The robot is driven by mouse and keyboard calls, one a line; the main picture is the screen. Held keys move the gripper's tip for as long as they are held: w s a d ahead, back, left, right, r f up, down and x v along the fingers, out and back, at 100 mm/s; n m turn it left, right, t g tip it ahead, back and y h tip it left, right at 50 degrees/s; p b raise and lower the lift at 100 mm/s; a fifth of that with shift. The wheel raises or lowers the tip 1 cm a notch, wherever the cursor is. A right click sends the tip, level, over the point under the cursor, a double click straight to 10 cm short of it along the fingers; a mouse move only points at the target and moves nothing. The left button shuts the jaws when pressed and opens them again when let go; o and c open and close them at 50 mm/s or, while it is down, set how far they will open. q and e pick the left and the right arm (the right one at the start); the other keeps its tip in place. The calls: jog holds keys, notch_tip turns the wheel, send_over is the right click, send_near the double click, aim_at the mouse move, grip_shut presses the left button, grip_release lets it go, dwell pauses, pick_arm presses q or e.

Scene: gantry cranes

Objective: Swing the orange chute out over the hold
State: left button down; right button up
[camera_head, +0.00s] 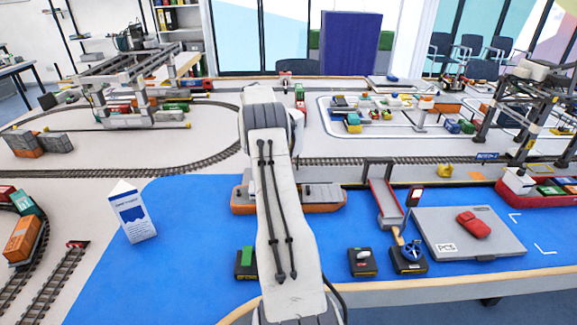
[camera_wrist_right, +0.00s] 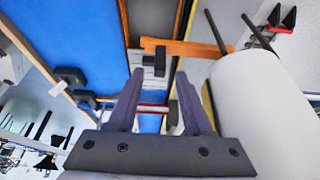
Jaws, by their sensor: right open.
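A sloping chute-like ramp (camera_head: 385,203) with orange-red edges and a grey bed stands at the quay edge, right of the ship, in the head view. The grey-decked ship with an orange hull (camera_head: 318,199) lies on the blue water; my arm covers its middle, so its hold is hidden. In the right wrist view my right gripper (camera_wrist_right: 157,85) is open and empty, its two fingers apart. An orange bar (camera_wrist_right: 190,48) crosses beyond the fingertips, by a pale block (camera_wrist_right: 150,66); I cannot tell whether the bar is the chute. My left gripper is out of view.
A white carton (camera_head: 132,214) stands left.

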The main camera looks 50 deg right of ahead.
jog(key=v, duration=0.7)
jog(key=shift+p, duration=0.4)
jog(key=w+a+r+n+t, duration=0.1)
jog(key=w+a+r+n, duration=0.15)
jog(key=a, duration=0.45)
jog(key=w+a+r+n, duration=0.1)
jog(key=w+a+n, duration=0.25)
jog(key=a, duration=0.25)
jog(key=w+a+r+n+t, duration=0.1)
jog(key=w+a+n, duration=0.25)
jog(key=a, duration=0.35)
jog(key=s+a+r+n+t+y+p, duration=0.15)
jog(key=a+n, duration=0.25)
jog(key=a, duration=0.5)
jog(key=s+a+r+n+h+b, duration=0.15)
jog(key=a+n, duration=0.35)
jog(key=a, duration=0.5)
jog(key=s+a+n+y+p, duration=0.25)
jog(key=s+a+n, duration=0.55)
jog(key=s+a, duration=0.55)
jog(key=s+a+f+n, duration=0.2)
jog(key=s+n, duration=0.3)
jog(key=s, duration=0.3)
jog(key=s+a+f+n+y, duration=0.1)
jog(key=s+a+f+n, duration=0.2)
jog(key=s, duration=0.6)
jog(key=shift+s+f+n+b, duration=0.2)
jog(key=shift+n+b, duration=0.1)
jog(key=shift+n, duration=0.55)
